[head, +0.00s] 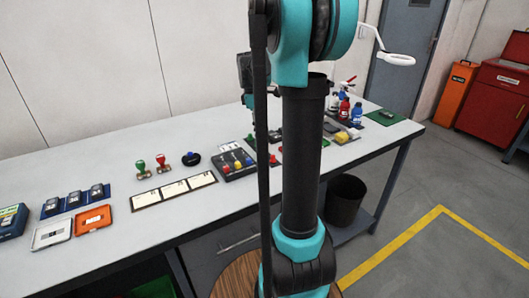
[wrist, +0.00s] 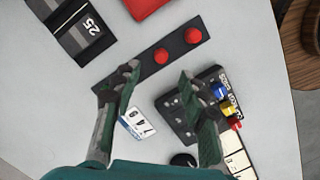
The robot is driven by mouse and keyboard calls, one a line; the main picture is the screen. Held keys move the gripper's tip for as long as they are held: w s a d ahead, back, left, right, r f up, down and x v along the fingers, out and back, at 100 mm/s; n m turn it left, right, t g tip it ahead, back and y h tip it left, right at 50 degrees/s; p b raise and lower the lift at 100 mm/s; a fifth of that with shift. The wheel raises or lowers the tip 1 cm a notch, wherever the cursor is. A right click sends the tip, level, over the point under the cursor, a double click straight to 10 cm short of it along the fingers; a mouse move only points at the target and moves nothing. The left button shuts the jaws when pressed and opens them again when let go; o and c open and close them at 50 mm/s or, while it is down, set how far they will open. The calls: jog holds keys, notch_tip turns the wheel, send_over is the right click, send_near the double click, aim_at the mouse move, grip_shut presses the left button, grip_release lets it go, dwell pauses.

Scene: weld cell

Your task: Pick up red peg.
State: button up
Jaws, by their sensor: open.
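The red peg (wrist: 237,125) stands at the end of a row beside a yellow peg (wrist: 227,112) and a blue peg (wrist: 219,90), along one edge of a dark peg board (wrist: 178,118) in the wrist view. The same board (head: 236,174) is on the bench in the head view. My gripper (wrist: 158,77) is open and empty above the bench. Its right finger covers part of the board, and the red peg lies to the right of that finger, outside the jaws. In the head view my arm hides much of the gripper.
A dark strip with two red domes (wrist: 162,56) lies ahead of the fingertips. A white label card (wrist: 139,124) lies between the fingers. White cards (head: 174,190), stamps (head: 161,162) and trays (head: 92,219) are left on the bench (head: 120,260); bottles stand at the far right end.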

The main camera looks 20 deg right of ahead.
aim_at(265, 151)
jog(key=shift+s+d+f, duration=0.15)
jog(key=shift+f, duration=0.9)
jog(key=shift+s+d+f, duration=0.1)
jog(key=shift+d+f, duration=0.05)
jog(key=shift+f, duration=0.9)
jog(key=shift+s+d+f, duration=0.15)
jog(key=shift+f, duration=0.9)
jog(key=shift+c, duration=0.6)
jog(key=c, duration=0.8)
jog(key=shift+r, duration=0.1)
jog(key=shift+c, duration=0.2)
